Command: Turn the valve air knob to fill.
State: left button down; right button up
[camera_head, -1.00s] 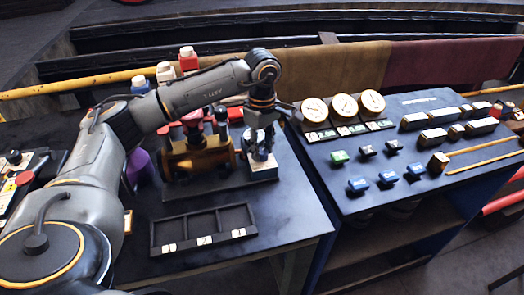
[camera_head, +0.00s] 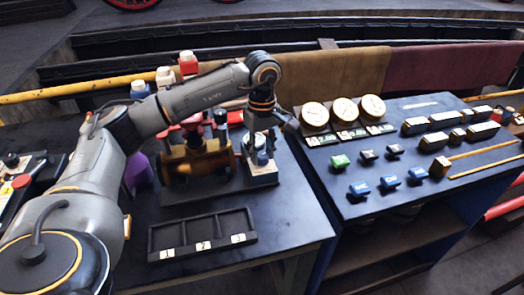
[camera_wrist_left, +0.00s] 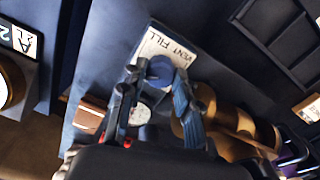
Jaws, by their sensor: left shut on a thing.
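The valve air knob (camera_wrist_left: 160,68) is a dark blue round knob on a pale block. In the left wrist view a white plate lettered VENT FILL (camera_wrist_left: 168,45) lies beside it. My left gripper (camera_wrist_left: 158,80) is shut on the knob, with one finger on each side. In the head view my left gripper (camera_head: 261,148) points down at the pale block (camera_head: 263,174) to the right of the brass valve body (camera_head: 195,162), and its fingers mostly hide the knob. The knob's exact pointing direction cannot be told. My right gripper is not in view.
A black divided tray (camera_head: 203,255) numbered 1 to 3 lies in front of the valve. Three round gauges (camera_head: 343,111) and several coloured blocks stand on the right table. A purple object (camera_head: 138,170) and several bottles are near my left arm. The front table edge is clear.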

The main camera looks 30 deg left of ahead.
aim_at(262, 155)
pick_arm(q)
jog(key=c, duration=1)
grip_release()
notch_tip(262, 155, up, 12)
jog(key=shift+r, duration=0.1)
